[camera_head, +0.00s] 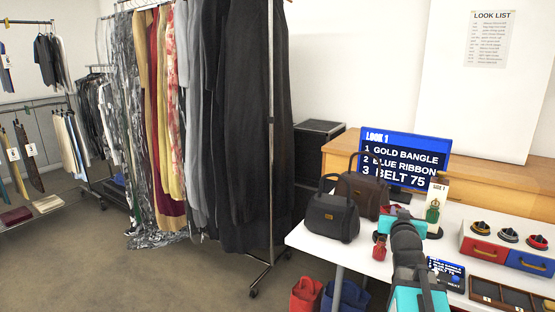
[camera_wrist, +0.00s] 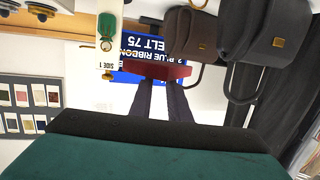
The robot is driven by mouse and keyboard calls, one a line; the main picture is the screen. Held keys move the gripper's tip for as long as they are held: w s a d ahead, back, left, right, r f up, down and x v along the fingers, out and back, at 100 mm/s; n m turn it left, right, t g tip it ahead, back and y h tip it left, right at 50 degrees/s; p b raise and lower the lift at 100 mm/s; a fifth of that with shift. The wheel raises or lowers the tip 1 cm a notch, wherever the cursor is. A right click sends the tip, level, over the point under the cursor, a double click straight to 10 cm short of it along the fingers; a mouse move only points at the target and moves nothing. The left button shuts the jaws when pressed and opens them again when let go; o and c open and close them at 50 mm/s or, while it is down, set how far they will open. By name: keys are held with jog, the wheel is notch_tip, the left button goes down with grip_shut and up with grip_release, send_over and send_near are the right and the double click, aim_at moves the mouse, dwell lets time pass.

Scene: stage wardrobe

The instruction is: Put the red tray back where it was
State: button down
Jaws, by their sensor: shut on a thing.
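My gripper shows in the wrist view (camera_wrist: 160,85), its two dark fingers reaching to a red tray (camera_wrist: 155,71). It is shut on the tray, which appears as a flat red piece across the fingertips. In the head view my arm reaches over the white table (camera_head: 325,247), and it hides most of the gripper and tray. A sliver of red shows beside the arm end, near the brown handbag. I cannot tell the tray's exact height above the table.
A black handbag (camera_head: 333,217) and a brown handbag (camera_head: 361,194) stand left of my arm. The blue look screen (camera_head: 405,158) is behind. A white stand (camera_head: 440,188) holds a green piece. Red (camera_head: 483,249) and blue (camera_head: 530,262) boxes stand right.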

jog(key=w+a+n+t+y, duration=0.15)
jog(key=a+n+y, duration=0.3)
jog(key=a, duration=1.75)
notch_tip(320, 180, down, 10)
jog(key=b, duration=1)
notch_tip(320, 180, up, 16)
jog(key=p, duration=1.5)
jog(key=shift+w+a+r+y+p, duration=0.15)
jog(key=shift+a+y+p, duration=0.05)
jog(key=shift+y+p, duration=0.2)
jog(key=shift+m+g, duration=0.25)
